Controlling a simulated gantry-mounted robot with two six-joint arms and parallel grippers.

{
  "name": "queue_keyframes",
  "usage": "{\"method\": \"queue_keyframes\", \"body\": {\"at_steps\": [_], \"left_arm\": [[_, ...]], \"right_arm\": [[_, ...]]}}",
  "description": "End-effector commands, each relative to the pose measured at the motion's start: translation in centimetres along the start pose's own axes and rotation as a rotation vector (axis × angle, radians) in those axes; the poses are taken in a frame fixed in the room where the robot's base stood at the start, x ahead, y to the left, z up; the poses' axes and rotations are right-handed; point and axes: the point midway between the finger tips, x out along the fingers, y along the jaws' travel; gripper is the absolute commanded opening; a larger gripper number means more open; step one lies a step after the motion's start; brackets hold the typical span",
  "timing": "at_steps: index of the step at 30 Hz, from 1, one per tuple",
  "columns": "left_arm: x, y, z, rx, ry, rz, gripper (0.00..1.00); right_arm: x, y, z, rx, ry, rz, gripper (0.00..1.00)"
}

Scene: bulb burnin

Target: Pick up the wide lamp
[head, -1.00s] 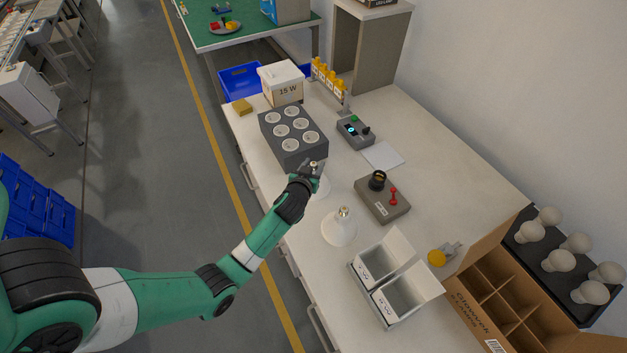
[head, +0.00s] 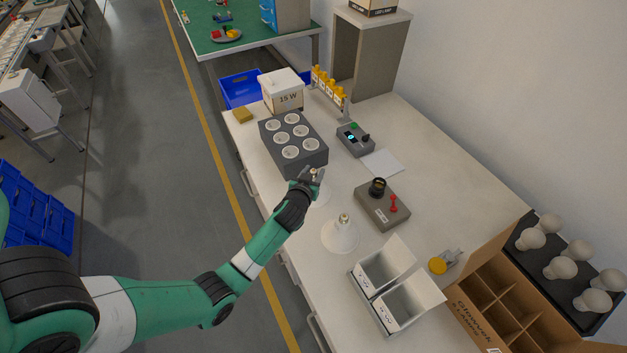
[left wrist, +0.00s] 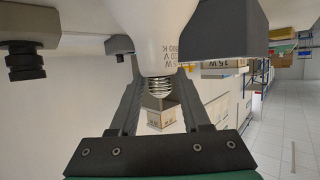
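Two white reflector lamps stand on the table with their metal screw bases up. The one with its wide cone in plain sight (head: 340,236) stands free in the head view. My left gripper (head: 314,175) is at the top of the other lamp (head: 323,192), whose body it partly hides. In the left wrist view that lamp (left wrist: 158,50) has printed wattage text, and its screw base lies between my left fingers (left wrist: 158,78). The fingers are close on both sides of its neck; whether they touch it I cannot tell. My right gripper is in no view.
A grey block with several round sockets (head: 318,160) stands just behind the left gripper. A grey test box with a red lever (head: 393,215) is to the right. An open two-bay carton (head: 385,270), a divided cardboard box (head: 470,315) and a bulb tray (head: 523,252) are nearer.

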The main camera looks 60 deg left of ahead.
Motion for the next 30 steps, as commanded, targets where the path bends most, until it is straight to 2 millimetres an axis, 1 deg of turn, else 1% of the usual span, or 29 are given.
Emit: {"method": "queue_keyframes", "body": {"at_steps": [5,8,11,15,18,21,25,30], "left_arm": [[-0.5,0.0,-1.2,-0.001,0.0,-0.001,0.0],[-1.2,0.0,-2.9,-0.002,0.002,0.0,0.0],[-2.2,0.0,-5.6,-0.003,0.006,0.001,0.0],[-4.1,0.0,-10.0,-0.004,0.006,0.001,0.0],[-5.2,0.0,-12.8,-0.003,0.006,0.002,0.0],[-6.3,0.0,-15.4,-0.001,0.003,0.001,0.0],[-6.8,0.0,-16.5,0.0,0.0,0.0,0.0],[-6.9,0.0,-16.8,0.0,0.001,0.0,0.0]], "right_arm": [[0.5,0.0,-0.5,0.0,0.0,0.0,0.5],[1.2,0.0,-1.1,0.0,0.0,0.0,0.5],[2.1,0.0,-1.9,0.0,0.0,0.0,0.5],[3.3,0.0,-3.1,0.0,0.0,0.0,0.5],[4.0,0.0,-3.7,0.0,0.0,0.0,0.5],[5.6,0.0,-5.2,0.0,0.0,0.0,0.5],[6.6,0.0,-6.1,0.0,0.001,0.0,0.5],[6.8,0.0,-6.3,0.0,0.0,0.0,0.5]]}}
